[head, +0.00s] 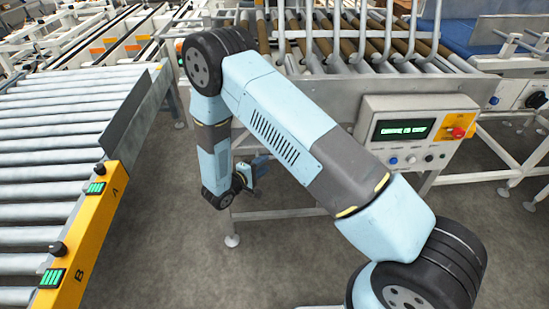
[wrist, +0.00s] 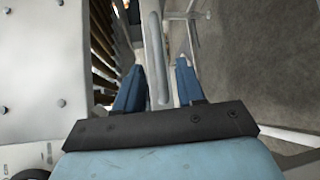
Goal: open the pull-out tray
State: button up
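My gripper (wrist: 160,72) is open, with two blue fingers spread apart. A rounded grey bar (wrist: 154,45), which looks like a handle, runs between the fingertips in the wrist view. It shows nearer the left finger, with a gap to the right one; I cannot tell whether either finger touches it. In the head view my gripper (head: 256,168) is low in front of the grey conveyor frame, partly hidden by my arm. The pull-out tray cannot be made out clearly in either view.
A control box (head: 418,130) with a green display and a red button is on the right. A roller conveyor (head: 50,150) with a yellow end rail (head: 90,235) is on the left. Bare floor (head: 180,260) lies between. A pale panel (wrist: 45,60) is left of my gripper.

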jog(key=x, duration=0.7)
grip_shut()
dwell(0.3)
jog(key=shift+s, duration=0.1)
